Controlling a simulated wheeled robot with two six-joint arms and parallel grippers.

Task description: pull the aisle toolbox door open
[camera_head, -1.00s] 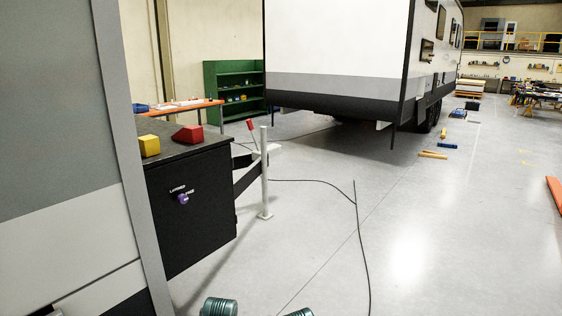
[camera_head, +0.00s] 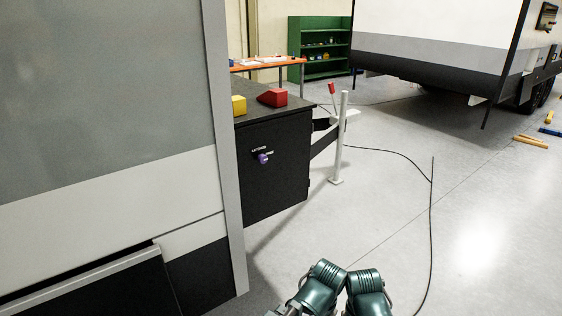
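The black toolbox (camera_head: 272,168) stands to the right of the grey and white caravan wall, its door side facing me. The door looks shut. A purple knob (camera_head: 263,158) sits on its face, beside small white lettering that seems to mark a latched and a free position. Two teal links of my arms show at the bottom edge, apart from the toolbox and nearer to me. No gripper fingers show in the view.
The caravan wall (camera_head: 110,190) fills the left. Another caravan (camera_head: 430,50) stands behind.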

